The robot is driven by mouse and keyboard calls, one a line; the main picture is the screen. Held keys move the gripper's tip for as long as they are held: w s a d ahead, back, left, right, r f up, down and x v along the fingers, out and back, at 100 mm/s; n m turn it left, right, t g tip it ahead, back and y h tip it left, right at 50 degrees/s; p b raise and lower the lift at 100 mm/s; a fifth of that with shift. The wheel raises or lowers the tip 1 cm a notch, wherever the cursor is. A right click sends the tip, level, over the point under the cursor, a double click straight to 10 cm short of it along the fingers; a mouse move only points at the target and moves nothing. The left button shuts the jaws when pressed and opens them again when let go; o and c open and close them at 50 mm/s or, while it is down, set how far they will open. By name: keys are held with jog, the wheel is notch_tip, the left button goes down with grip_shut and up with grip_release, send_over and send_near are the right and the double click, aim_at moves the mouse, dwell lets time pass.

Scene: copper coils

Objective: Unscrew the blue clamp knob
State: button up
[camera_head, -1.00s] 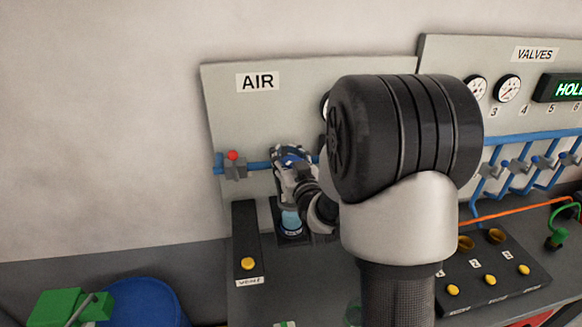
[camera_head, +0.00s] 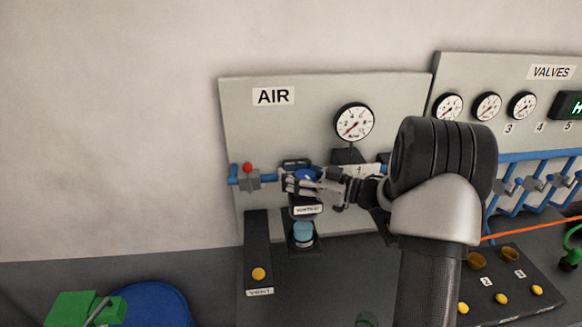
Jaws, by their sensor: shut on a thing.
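The blue clamp knob (camera_head: 306,174) is on the grey AIR panel, in line with the blue pipe. My gripper (camera_head: 297,183) reaches it from the right, lying nearly level, with its fingers shut on the knob. The fingers cover part of the knob, so its thread and how far it is turned cannot be seen. A small label and a light-blue cylinder (camera_head: 302,233) in a dark holder sit just below the gripper.
A red-topped valve (camera_head: 248,176) is on the pipe left of the gripper. A pressure gauge (camera_head: 354,122) is above right. A black VENT box (camera_head: 258,240) with a yellow button stands below left. A blue drum (camera_head: 153,304) is at lower left.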

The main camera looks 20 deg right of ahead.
jog(key=shift+s+a+n+g+y+p, duration=0.15)
jog(key=shift+n+g+y+p, duration=0.2)
jog(key=shift+n+g+y, duration=0.25)
jog(key=shift+s+a+n+g+y+p, duration=0.15)
jog(key=shift+n+g+y+p, duration=0.15)
jog(key=shift+n+g+y, duration=0.3)
jog(key=shift+g, duration=0.4)
jog(key=shift+c, duration=0.2)
jog(key=o, duration=0.6)
jog(key=shift+o, duration=1.3)
jog(key=shift+s+d+r, duration=0.1)
jog(key=shift+d, duration=0.1)
jog(key=shift+o, duration=1.1)
jog(key=shift+a, duration=0.15)
notch_tip(320, 180, up, 10)
